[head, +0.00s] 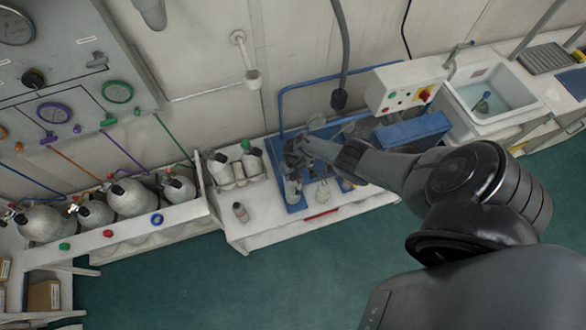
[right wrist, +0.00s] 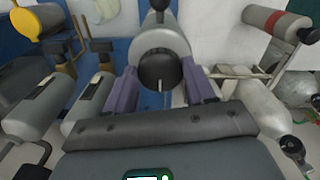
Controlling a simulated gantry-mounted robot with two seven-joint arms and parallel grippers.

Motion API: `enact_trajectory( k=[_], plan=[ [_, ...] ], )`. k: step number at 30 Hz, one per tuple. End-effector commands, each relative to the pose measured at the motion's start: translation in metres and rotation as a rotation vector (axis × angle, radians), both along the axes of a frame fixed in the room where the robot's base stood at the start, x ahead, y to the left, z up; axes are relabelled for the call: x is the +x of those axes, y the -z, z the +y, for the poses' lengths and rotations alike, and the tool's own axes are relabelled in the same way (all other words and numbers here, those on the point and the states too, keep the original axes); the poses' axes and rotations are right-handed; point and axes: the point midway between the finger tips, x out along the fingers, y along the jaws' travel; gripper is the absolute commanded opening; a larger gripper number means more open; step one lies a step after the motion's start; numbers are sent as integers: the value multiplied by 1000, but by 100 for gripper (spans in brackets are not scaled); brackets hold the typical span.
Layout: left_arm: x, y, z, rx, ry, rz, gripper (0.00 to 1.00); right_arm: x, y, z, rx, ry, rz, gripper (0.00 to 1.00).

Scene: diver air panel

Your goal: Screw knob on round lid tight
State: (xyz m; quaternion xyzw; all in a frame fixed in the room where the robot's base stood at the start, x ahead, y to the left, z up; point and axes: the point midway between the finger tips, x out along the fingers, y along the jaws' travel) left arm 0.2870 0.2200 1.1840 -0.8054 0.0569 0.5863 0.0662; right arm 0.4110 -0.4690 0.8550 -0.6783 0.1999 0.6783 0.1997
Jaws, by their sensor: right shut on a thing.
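My right gripper (head: 297,157) reaches in from the right over the blue tray (head: 277,160) on the white bench. In the right wrist view its two purple fingers (right wrist: 161,85) are on either side of a black round knob (right wrist: 159,68) with a pale mark. The gripper is shut on this knob. Behind the knob is a light grey round top (right wrist: 161,38), partly hidden by the knob and fingers. My left gripper is not in view.
Several grey cylinders (head: 130,198) lie in a rack at left. A white control box (head: 405,87) and a sink (head: 490,95) are to the right. A dark hose (head: 340,60) hangs above the tray.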

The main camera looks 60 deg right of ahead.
Motion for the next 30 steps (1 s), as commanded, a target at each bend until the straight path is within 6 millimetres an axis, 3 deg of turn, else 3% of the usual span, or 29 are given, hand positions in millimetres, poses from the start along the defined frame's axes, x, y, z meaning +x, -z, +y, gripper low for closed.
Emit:
enact_trajectory(
  k=[5, 6, 10, 22, 30],
  plan=[
    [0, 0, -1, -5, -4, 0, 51, 1, -1, 0, 1, 1, -2, 24],
    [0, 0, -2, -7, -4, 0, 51, 1, -1, 0, 1, 1, -2, 59],
    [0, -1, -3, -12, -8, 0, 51, 1, -1, 0, 0, 0, -1, 79],
    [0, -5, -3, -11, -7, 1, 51, 0, -5, 0, 0, -1, 0, 80],
    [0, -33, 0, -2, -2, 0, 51, 0, -42, 0, -1, -2, -2, 80]
  ],
)
